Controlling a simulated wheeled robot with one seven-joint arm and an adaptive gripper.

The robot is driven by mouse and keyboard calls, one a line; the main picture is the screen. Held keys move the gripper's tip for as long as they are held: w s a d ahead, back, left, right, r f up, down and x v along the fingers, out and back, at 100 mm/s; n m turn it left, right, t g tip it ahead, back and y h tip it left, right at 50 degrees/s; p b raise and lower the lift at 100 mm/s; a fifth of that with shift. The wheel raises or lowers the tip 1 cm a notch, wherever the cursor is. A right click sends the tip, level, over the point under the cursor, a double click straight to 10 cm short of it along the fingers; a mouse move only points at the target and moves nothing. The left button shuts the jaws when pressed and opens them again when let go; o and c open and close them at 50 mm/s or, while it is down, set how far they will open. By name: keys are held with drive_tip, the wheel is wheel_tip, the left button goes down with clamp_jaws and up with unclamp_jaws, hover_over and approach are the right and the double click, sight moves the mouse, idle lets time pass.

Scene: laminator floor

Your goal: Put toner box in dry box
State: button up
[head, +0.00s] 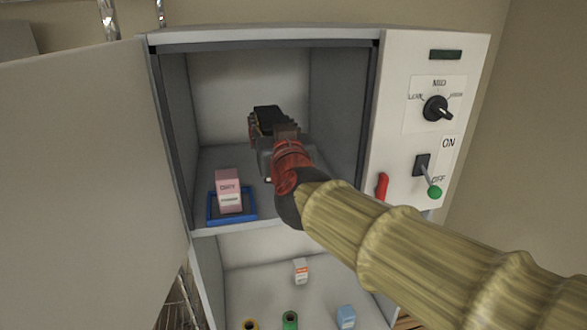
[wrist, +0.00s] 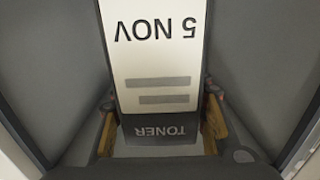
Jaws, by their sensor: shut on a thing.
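The toner box (wrist: 158,60) fills the middle of the wrist view, with a white label reading "5 NOV" and a dark band reading "TONER". My gripper (wrist: 158,138) is shut on it, with a yellow-padded finger on each side. In the head view my gripper (head: 268,122) reaches into the upper compartment of the open grey dry box (head: 340,120), above its floor. There the toner box is hidden or cannot be told from the dark gripper. I cannot tell whether the toner box touches the compartment floor.
A pink box (head: 228,182) stands in a blue tray (head: 232,219) at the compartment's left front. The open door (head: 90,170) is at left. The right panel holds a knob (head: 437,109) and a green-tipped lever (head: 434,191). Several small items, including a white box (head: 301,271), stand below.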

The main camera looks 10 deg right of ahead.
drive_tip(key=w+d+f+b, duration=0.2)
drive_tip(key=w+d+f, duration=0.6)
drive_tip(key=w+f, duration=0.2)
wheel_tip(320, 180, down, 3)
drive_tip(key=shift+w+d+r, duration=0.15)
drive_tip(key=shift+r, duration=0.05)
drive_tip(key=shift+f+b, duration=0.2)
drive_tip(key=shift+b, duration=0.1)
drive_tip(key=o, duration=1.6)
drive_tip(key=shift+s+b, duration=2.85)
drive_tip(key=shift+s, duration=2.65)
